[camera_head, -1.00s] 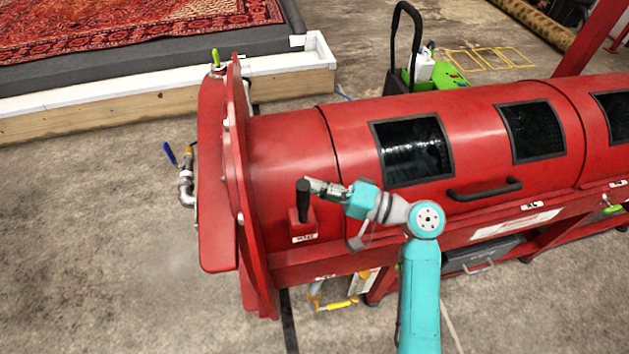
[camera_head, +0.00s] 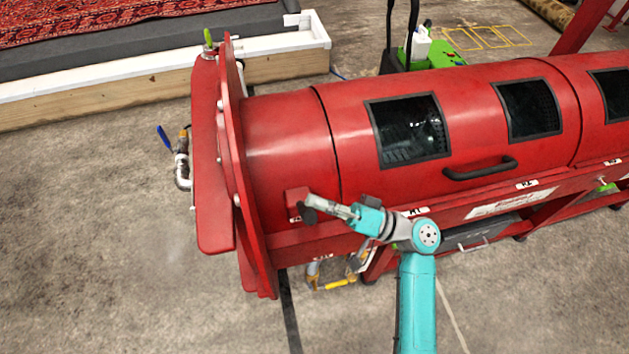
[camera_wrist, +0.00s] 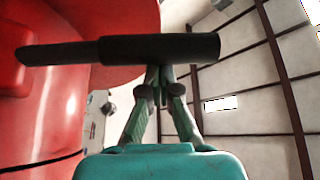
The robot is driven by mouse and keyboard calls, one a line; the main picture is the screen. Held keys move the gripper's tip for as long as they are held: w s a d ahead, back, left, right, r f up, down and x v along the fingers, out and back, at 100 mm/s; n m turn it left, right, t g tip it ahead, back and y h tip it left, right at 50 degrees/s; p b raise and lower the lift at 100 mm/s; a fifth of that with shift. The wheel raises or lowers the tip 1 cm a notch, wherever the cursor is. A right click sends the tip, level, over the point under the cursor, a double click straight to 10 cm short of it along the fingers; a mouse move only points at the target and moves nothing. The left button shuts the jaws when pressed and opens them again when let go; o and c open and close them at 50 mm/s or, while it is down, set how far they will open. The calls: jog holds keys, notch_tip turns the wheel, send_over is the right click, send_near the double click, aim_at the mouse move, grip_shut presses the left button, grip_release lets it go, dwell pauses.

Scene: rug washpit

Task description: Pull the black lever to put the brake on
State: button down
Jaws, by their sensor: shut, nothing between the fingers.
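The black lever (camera_head: 309,214) is on a red bracket (camera_head: 296,196) at the left end of the red machine. It is tilted down and outward, toward the head camera. In the wrist view the lever (camera_wrist: 150,48) runs across the picture, its thicker grip reaching past my fingers. My gripper (camera_head: 324,204) is shut, with its fingertips right at the lever's grip. In the wrist view the fingers of my gripper (camera_wrist: 161,76) meet behind the grip and appear to touch it; the grip hides the very tips. The lever is not between the fingers.
The long red drum machine (camera_head: 440,120) has dark windows and a black handle (camera_head: 480,168). A pipe with a blue-handled valve (camera_head: 181,160) is at its left end. Yellow-handled fittings (camera_head: 335,284) sit below. The concrete floor at left is clear.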

jog(key=s+d+f+n+g+y, duration=0.1)
jog(key=s+f+n+g, duration=0.2)
jog(key=s+f+n, duration=0.3)
jog(key=shift+d+f+n+g+y, duration=0.3)
jog(key=shift+f+n+g+y, duration=0.1)
jog(key=shift+f, duration=0.75)
